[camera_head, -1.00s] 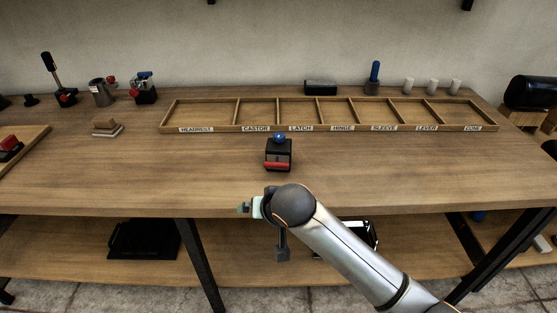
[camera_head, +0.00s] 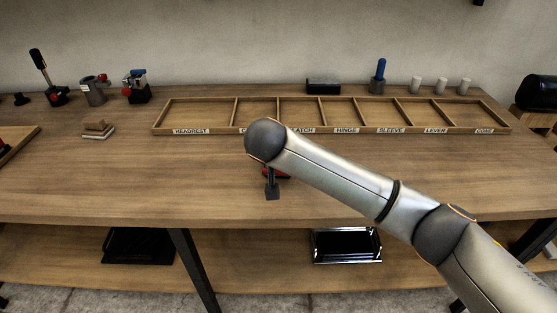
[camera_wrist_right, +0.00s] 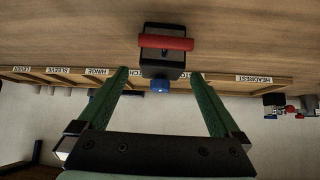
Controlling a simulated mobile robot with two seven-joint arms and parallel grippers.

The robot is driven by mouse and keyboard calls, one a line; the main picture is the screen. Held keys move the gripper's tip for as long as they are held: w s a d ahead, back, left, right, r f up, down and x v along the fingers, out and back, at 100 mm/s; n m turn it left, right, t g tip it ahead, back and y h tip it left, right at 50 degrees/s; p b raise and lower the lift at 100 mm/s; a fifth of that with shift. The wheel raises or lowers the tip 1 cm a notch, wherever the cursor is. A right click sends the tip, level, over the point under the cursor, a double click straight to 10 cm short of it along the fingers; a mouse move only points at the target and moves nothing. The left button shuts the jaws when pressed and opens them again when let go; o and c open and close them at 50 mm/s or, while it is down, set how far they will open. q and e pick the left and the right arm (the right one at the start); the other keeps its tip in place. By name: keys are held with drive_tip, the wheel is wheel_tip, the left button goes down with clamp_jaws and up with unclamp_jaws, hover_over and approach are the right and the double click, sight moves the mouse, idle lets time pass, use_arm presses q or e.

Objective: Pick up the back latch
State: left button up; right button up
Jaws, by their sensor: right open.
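A black block with a red bar and a blue knob, seemingly the back latch (camera_wrist_right: 163,62), stands on the wooden table. In the head view only a small red and dark part of it (camera_head: 283,173) shows beside my right arm; the rest is hidden. In the right wrist view my right gripper (camera_wrist_right: 159,74) is open, its two green fingers pointing toward the block. The block appears between and just beyond the fingertips, with gaps on both sides. I cannot tell the exact distance. My left gripper is not in view.
A wooden tray (camera_head: 331,130) with several labelled compartments lies behind the block. A black box (camera_head: 323,87), a blue-handled part (camera_head: 378,76) and white cylinders stand behind it. Small fixtures and stacked pads (camera_head: 97,130) are at the left. The table's left front is clear.

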drive_tip(key=shift+w+r+x, duration=0.15)
drive_tip(key=shift+x, duration=0.95)
drive_tip(key=shift+w+r+x, duration=0.15)
drive_tip(key=shift+w+x, duration=0.05)
drive_tip(key=shift+x, duration=1.7)
drive_tip(key=shift+a, duration=0.15)
drive_tip(key=shift+c, duration=0.2)
clamp_jaws()
